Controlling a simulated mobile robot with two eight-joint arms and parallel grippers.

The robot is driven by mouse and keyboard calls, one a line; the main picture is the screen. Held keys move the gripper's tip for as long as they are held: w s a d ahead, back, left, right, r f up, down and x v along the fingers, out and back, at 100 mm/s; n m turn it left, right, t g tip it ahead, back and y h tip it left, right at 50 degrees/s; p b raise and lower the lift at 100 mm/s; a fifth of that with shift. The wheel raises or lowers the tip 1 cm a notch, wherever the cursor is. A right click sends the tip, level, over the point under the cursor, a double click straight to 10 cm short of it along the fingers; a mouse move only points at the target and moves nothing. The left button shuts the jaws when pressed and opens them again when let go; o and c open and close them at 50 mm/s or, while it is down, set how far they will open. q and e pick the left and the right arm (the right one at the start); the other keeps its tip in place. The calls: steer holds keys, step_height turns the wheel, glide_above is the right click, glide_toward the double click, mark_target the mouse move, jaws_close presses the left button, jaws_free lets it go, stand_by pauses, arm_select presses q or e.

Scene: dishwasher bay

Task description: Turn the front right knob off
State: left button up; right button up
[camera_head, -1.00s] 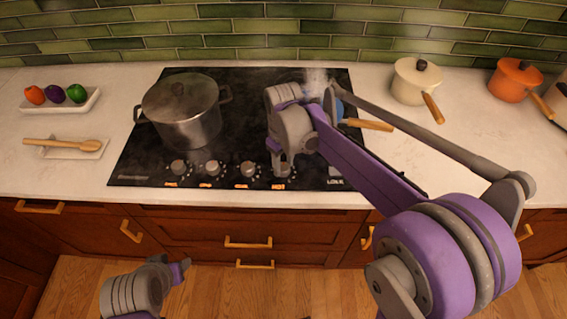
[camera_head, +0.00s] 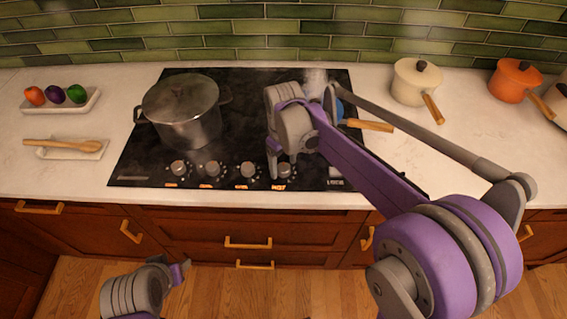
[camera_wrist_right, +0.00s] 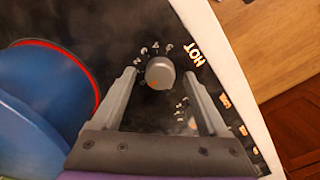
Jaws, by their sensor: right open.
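The front right knob (camera_head: 284,171) is the rightmost of a row on the cooktop's front edge, with a glowing HOT label beside it. In the right wrist view the grey round knob (camera_wrist_right: 160,70) lies between the two fingertips of my right gripper (camera_wrist_right: 160,78), with a gap on each side. My right gripper (camera_head: 280,168) is open, and its fingers reach down at the knob in the head view. My left gripper (camera_head: 180,271) is low at the left, away from the cooktop, and its jaws do not show clearly.
A steel pot (camera_head: 185,112) stands on the cooktop's left. A blue pot (camera_wrist_right: 35,95) stands close to my right gripper; its wooden handle (camera_head: 372,125) juts right. Cream (camera_head: 412,85) and orange (camera_head: 512,82) pots, a vegetable tray (camera_head: 78,104) and a spoon rest (camera_head: 75,155) line the counter.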

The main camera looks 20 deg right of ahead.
mark_target(284, 168)
step_height(284, 168, up, 10)
steer(key=shift+r+p, duration=0.25)
steer(key=shift+p, duration=0.05)
steer(key=shift+s, duration=0.15)
stand_by(0.3)
steer(key=s+d+f+m+t, duration=0.2)
steer(key=s+f, duration=0.4)
steer(key=s, duration=0.3)
steer(key=s+d+f+m+t, duration=0.2)
steer(key=s+f+m+t, duration=0.1)
steer(key=s, duration=0.7)
step_height(284, 168, down, 3)
steer(key=shift+s+d+r+m+t, duration=0.15)
steer(key=shift+s+d+m+t, duration=0.15)
steer(key=shift+d+m, duration=0.15)
